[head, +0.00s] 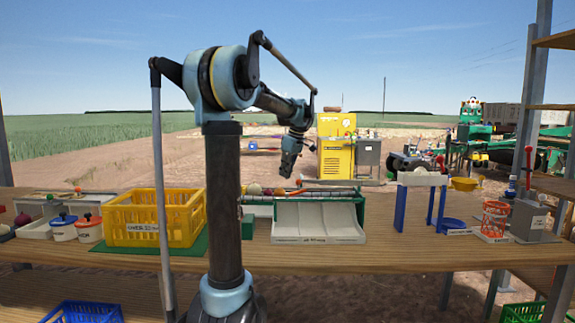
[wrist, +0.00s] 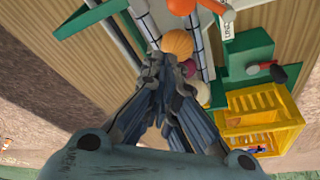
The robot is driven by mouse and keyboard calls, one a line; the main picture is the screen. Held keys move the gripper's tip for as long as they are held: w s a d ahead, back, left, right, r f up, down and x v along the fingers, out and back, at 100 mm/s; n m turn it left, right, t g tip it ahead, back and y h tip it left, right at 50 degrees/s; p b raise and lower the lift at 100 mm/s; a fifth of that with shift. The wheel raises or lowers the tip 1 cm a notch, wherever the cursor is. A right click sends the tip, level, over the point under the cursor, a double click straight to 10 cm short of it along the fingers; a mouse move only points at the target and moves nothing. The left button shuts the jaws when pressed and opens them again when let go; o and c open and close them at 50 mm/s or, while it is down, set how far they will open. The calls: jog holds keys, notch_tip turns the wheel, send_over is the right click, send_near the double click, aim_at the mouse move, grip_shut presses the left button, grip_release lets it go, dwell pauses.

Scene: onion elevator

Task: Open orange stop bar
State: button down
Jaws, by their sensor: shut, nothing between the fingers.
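An orange rounded part (wrist: 182,6) with an orange strip beside it (wrist: 212,6), which looks like the stop bar, is at the top edge of the wrist view, partly cut off. A small orange piece (head: 299,182) shows in the head view just below my gripper (head: 287,172). In the wrist view my gripper (wrist: 160,62) is shut and empty. Its tips are close to a yellow-orange onion (wrist: 178,43) between the rails; I cannot tell whether they touch. A purple onion (wrist: 188,68) and a pale one (wrist: 203,92) are beside the fingers.
A yellow crate (head: 150,222) stands left on the wooden table (head: 400,258). A white sloped tray (head: 318,221) is at the front of the table. A blue-legged stand (head: 400,207) and an orange mesh cup (head: 495,219) are at right.

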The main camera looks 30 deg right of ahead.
jog(key=shift+x, duration=0.95)
jog(key=shift+s+d+r, duration=0.1)
jog(key=shift+s+d, duration=0.25)
jog(key=shift+s, duration=0.55)
jog(key=shift+s+d+r, duration=0.1)
jog(key=shift+s+d, duration=0.25)
jog(key=shift+s, duration=0.55)
jog(key=shift+s+d, duration=0.1)
jog(key=shift+d, duration=0.05)
